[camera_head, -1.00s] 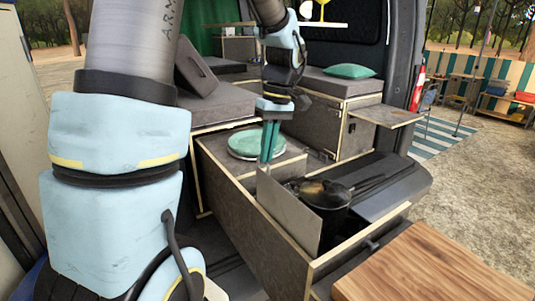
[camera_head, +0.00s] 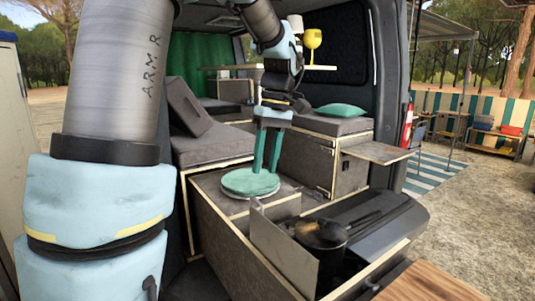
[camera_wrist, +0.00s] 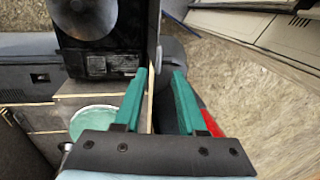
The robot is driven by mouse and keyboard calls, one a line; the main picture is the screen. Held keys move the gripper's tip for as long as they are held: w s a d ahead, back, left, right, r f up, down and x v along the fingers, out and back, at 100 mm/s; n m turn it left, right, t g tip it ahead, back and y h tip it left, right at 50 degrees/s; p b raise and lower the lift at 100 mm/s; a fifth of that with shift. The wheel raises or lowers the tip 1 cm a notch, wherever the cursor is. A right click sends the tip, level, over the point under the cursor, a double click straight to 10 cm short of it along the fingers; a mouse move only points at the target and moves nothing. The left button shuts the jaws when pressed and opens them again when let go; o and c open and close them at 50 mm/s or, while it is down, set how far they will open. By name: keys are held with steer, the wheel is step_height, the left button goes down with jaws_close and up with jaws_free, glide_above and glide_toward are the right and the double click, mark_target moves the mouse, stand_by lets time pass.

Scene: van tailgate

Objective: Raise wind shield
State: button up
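The wind shield (camera_head: 284,252) is a flat grey metal panel. It stands upright at the left side of the black pot (camera_head: 322,238) on the stove in the open kitchen box. My gripper (camera_head: 263,170) is open and empty, its teal fingers pointing down and spread apart. In the wrist view the open fingers (camera_wrist: 158,75) also show. A thin upright edge lies between them; I cannot tell surely whether it is the shield.
A round green plate (camera_head: 250,182) lies on the box top behind the shield. A wooden board (camera_head: 435,284) is at the front right. A cushioned bench (camera_head: 212,148) is to the left, and a small side shelf (camera_head: 376,153) sticks out at right.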

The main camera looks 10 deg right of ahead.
steer(key=shift+w+d+r, duration=0.1)
steer(key=shift+d+r, duration=0.05)
steer(key=shift+r, duration=0.85)
steer(key=shift+w+d+r, duration=0.1)
steer(key=shift+d+r, duration=0.05)
steer(key=shift+r, duration=0.8)
steer(key=shift+f, duration=0.1)
steer(key=s+a+f+m+t+h, duration=0.1)
steer(key=s+a+f+m, duration=0.2)
steer(key=a+f, duration=0.5)
steer(key=s+a+f+m+t+h, duration=0.1)
steer(key=s+a+f+m, duration=0.2)
steer(key=s+a+f, duration=0.2)
steer(key=a+f, duration=0.3)
steer(key=f, duration=0.2)
steer(key=shift+a+f+t, duration=0.15)
steer(key=shift+t, duration=0.15)
